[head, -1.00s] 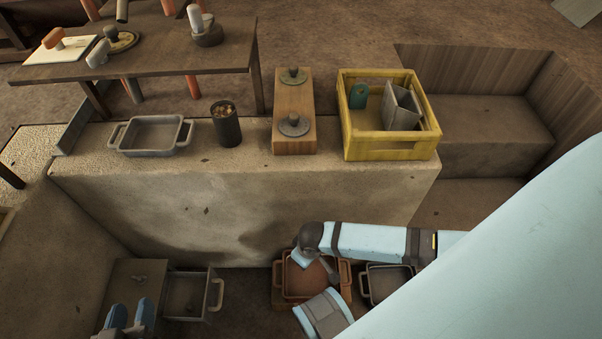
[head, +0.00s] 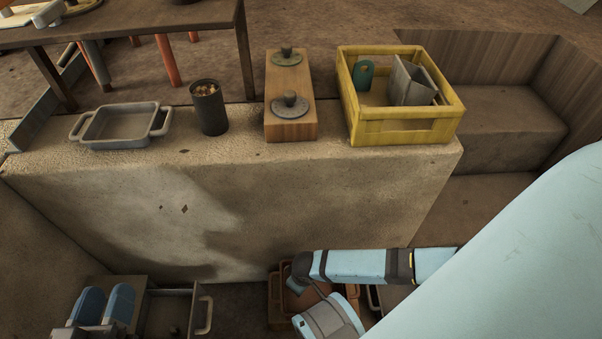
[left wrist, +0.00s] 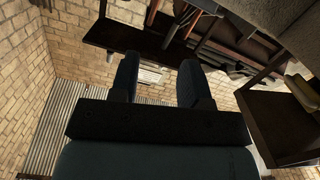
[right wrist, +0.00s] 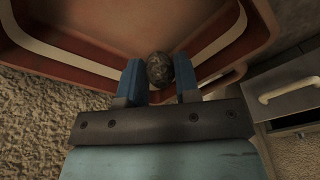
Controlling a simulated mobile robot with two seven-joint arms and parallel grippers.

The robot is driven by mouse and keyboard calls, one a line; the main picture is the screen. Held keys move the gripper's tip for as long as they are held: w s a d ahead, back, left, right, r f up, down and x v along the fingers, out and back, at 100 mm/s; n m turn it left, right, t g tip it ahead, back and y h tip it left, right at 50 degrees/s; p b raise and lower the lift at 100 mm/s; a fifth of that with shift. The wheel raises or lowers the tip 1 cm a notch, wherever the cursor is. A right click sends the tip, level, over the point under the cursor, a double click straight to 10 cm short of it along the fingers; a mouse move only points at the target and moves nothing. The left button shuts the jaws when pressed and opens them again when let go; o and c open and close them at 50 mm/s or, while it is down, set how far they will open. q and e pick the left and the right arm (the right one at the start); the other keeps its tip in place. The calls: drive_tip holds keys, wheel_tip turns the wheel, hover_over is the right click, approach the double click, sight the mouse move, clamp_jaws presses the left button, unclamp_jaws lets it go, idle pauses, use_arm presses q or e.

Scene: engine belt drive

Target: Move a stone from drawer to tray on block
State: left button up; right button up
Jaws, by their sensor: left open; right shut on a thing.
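A dark, speckled round stone (right wrist: 159,67) is between the fingertips of my right gripper (right wrist: 158,82) in the right wrist view, and the gripper is shut on it. Behind it is the reddish-brown inside of the tray (right wrist: 95,35); I cannot tell whether the stone touches it. In the head view the tray (head: 286,272) sits on a brown block (head: 277,310), largely hidden by my right arm. An open drawer (head: 180,292) with a handle is at the lower left; its inside is partly hidden. My left gripper (head: 106,300) is open and empty beside it.
On the stone ledge stand a grey tray (head: 118,122), a dark cup (head: 209,108), a wooden block with knobbed lids (head: 290,100) and a yellow crate (head: 400,130). Another drawer (right wrist: 290,95) with a pale handle is right of my gripper in the right wrist view.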

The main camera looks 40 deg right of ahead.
wheel_tip(320, 180, down, 2)
drive_tip(key=shift+f+b, duration=0.2)
drive_tip(key=shift+b, duration=0.2)
wheel_tip(320, 180, down, 4)
drive_tip(key=shift+r+b, duration=0.25)
drive_tip(key=shift+b, duration=0.8)
use_arm(q)
drive_tip(key=shift+w+a+f+m, duration=0.35)
drive_tip(key=shift+w+f+m, duration=0.1)
drive_tip(key=shift+w+m, duration=0.3)
drive_tip(key=shift+s, duration=0.1)
use_arm(e)
drive_tip(key=o, duration=0.5)
drive_tip(key=shift+f, duration=0.15)
drive_tip(key=shift+c, duration=0.2)
use_arm(q)
drive_tip(key=shift+f, duration=0.15)
use_arm(e)
drive_tip(key=o, duration=0.4)
drive_tip(key=shift+o, duration=0.2)
